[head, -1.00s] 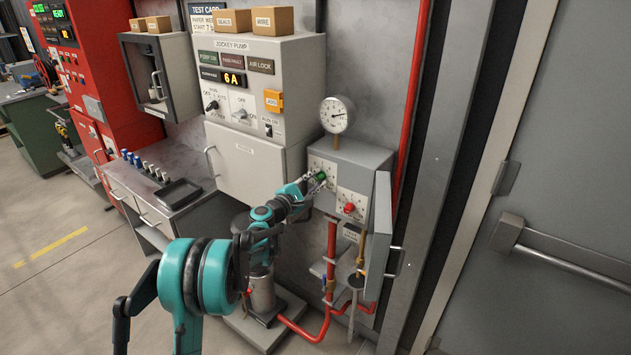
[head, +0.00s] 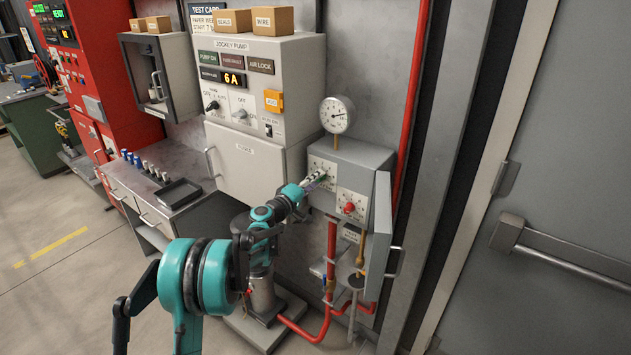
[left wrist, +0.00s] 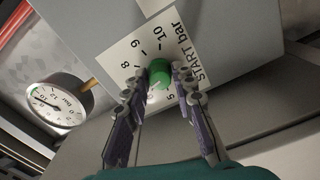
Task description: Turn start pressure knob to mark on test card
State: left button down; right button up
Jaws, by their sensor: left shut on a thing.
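The green start pressure knob (left wrist: 159,72) sits on a white dial plate marked "START bar" (left wrist: 140,47) with numbers from 5 to 10. My left gripper (left wrist: 158,80) has a finger on each side of the knob and is shut on it. In the head view the left gripper (head: 316,181) is at the box front, and its fingers mostly hide the knob. The test card (head: 207,14) hangs at the top, partly hidden behind cardboard boxes; its full setting cannot be read. My right gripper is not in view.
A red knob (head: 349,208) is on a second dial, right of the green one. A pressure gauge (head: 336,115) stands on top of the box. The open box door (head: 380,237) is at the right. Red pipes (head: 304,334) run below.

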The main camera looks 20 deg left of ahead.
pick_arm(q)
jog(key=shift+m, duration=1.1)
jog(key=c, duration=1.2)
grip_release()
jog(key=v, duration=1.2)
